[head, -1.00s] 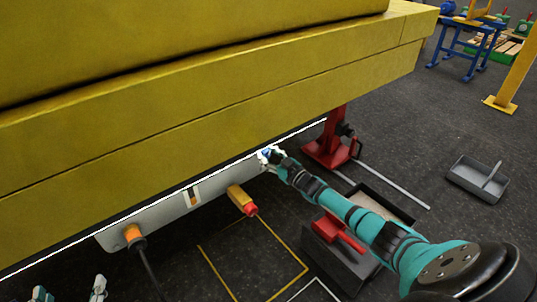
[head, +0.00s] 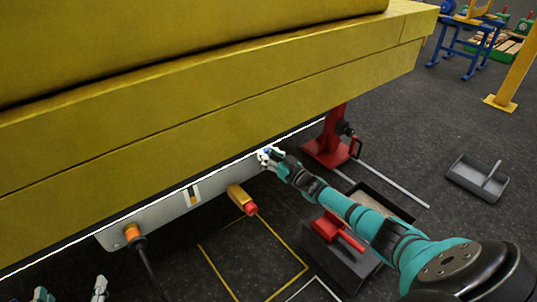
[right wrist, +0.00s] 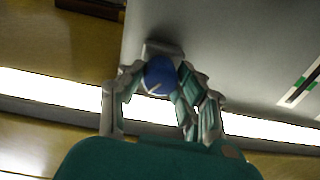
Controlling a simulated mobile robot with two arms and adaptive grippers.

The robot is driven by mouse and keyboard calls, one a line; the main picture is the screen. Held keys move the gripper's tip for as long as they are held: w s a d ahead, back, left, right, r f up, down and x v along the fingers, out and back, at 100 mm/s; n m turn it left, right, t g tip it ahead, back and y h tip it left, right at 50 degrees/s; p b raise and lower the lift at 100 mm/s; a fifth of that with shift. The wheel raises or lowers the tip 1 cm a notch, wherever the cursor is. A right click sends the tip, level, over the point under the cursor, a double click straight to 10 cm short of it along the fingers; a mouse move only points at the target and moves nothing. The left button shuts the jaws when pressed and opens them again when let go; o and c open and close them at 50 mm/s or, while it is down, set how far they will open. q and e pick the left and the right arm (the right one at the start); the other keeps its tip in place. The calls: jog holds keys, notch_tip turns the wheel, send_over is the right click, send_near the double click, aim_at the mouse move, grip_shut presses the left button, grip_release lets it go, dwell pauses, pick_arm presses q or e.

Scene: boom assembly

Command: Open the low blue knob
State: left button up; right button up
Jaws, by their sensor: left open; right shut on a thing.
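The blue knob (right wrist: 160,76) is a round blue cap with a pale mark on it, mounted on a grey panel (right wrist: 220,40). My right gripper (right wrist: 155,92) is shut on it, with its fingers on both sides of the knob. In the head view my right gripper (head: 268,157) is at the right end of the grey panel (head: 165,209), below the yellow boom (head: 230,110); the knob is mostly covered by the fingers there. My left gripper (head: 70,293) is open and empty at the bottom left edge, far from the panel's knob.
An orange connector with a black cable (head: 134,236) and a yellow-red handle (head: 242,200) are on the panel. A red stand (head: 328,150), a dark toolbox (head: 340,258) and a grey tray (head: 478,180) are on the floor at right. The boom overhangs closely.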

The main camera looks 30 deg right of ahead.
jog(key=o, duration=1.1)
jog(key=shift+o, duration=0.2)
jog(key=s+d, duration=0.1)
jog(key=s, duration=1.1)
jog(key=shift+d, duration=0.15)
